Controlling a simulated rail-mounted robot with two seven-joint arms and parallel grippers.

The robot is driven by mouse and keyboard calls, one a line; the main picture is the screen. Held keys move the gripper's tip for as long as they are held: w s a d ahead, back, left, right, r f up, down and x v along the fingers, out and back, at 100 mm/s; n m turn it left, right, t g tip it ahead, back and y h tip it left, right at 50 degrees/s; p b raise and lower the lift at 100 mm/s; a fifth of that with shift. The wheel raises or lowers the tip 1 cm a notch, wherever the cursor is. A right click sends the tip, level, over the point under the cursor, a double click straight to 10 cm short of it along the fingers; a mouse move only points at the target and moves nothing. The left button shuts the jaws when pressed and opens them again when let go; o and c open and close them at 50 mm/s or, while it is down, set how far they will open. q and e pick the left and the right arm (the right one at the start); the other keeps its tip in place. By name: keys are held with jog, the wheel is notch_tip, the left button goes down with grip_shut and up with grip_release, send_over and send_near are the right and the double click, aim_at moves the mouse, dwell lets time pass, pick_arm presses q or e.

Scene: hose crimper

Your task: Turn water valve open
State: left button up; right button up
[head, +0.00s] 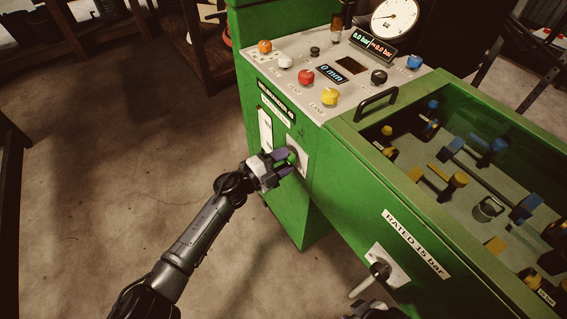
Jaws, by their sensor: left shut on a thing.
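My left gripper (284,162) is at the front of the green machine cabinet (318,215), with its fingers shut around a small green knob (291,158). The knob sits on a pale plate (298,148), and the fingers partly hide it. A second fitting, a dark valve with a pale lever (364,284), is on a plate lower right, under the label "RATED 15 bar" (415,243). I cannot tell from the labels which of the two is the water valve. A dark part of my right gripper (374,311) shows at the bottom edge; its fingers are not clear.
The control panel (300,50) above has several coloured knobs, a display reading 0 mm (332,73) and a round gauge (395,17). An open-topped green trough (450,170) with blue and yellow fittings lies right. The concrete floor (130,150) at left is clear.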

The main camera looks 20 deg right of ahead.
pick_arm(q)
jog(key=shift+f+m+b, duration=0.1)
jog(key=shift+m+b, duration=0.25)
jog(key=shift+m, duration=0.55)
jog(key=o, duration=0.9)
jog(key=shift+a, duration=0.25)
jog(key=p+v, duration=0.5)
jog(key=v, duration=0.8)
jog(key=shift+a, duration=0.2)
